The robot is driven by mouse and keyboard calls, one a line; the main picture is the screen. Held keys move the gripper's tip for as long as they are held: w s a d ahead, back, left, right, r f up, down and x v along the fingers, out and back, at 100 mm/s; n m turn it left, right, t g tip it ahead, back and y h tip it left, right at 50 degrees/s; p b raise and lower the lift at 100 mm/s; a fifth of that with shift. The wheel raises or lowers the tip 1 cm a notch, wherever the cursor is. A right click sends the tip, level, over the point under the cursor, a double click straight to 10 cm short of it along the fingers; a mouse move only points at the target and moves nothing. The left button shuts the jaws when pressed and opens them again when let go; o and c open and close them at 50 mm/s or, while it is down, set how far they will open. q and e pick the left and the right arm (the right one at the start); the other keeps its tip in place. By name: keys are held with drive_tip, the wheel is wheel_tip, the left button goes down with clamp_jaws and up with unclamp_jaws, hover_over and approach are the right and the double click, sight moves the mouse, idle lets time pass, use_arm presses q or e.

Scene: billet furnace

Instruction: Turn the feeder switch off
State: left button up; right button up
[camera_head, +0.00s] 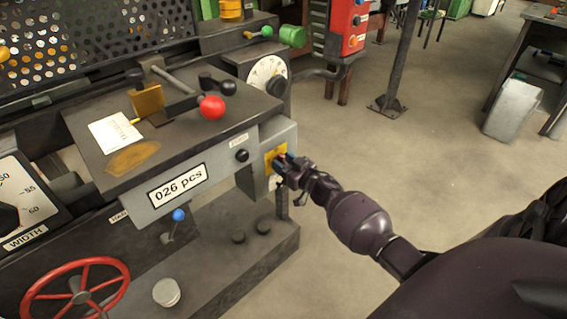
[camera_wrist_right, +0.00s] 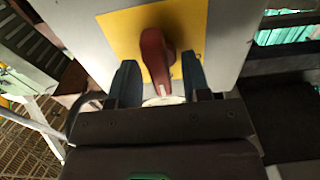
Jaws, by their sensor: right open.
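The feeder switch is a red rotary handle (camera_wrist_right: 157,62) on a yellow plate (camera_wrist_right: 118,32) in the right wrist view. In the head view the yellow plate (camera_head: 270,158) is on the right end face of the grey feeder box (camera_head: 222,172). My right gripper (camera_head: 281,160) is at this plate and largely covers the switch. In the right wrist view my right gripper (camera_wrist_right: 160,85) is open, with one dark finger on each side of the red handle. Gaps show between the fingers and the handle. My left gripper is not in view.
A red-ball lever (camera_head: 211,107) and a paper note (camera_head: 115,132) are on the feeder's top. A dial (camera_head: 268,75) stands behind it. A red handwheel (camera_head: 75,290) is at lower left. A post (camera_head: 398,60) stands at the back.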

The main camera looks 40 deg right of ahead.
clamp_jaws()
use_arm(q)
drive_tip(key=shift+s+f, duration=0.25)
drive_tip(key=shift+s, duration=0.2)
use_arm(e)
drive_tip(key=shift+n, duration=0.3)
drive_tip(key=n, duration=0.5)
drive_tip(key=shift+a+f, duration=0.15)
drive_tip(key=shift+a, duration=0.05)
use_arm(q)
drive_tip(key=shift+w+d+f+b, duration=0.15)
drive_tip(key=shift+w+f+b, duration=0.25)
drive_tip(key=shift+b, duration=0.8)
use_arm(e)
drive_tip(key=n, duration=1.2)
drive_tip(key=shift+a+f, duration=0.1)
drive_tip(key=shift+f, duration=0.15)
drive_tip(key=shift+n, duration=0.4)
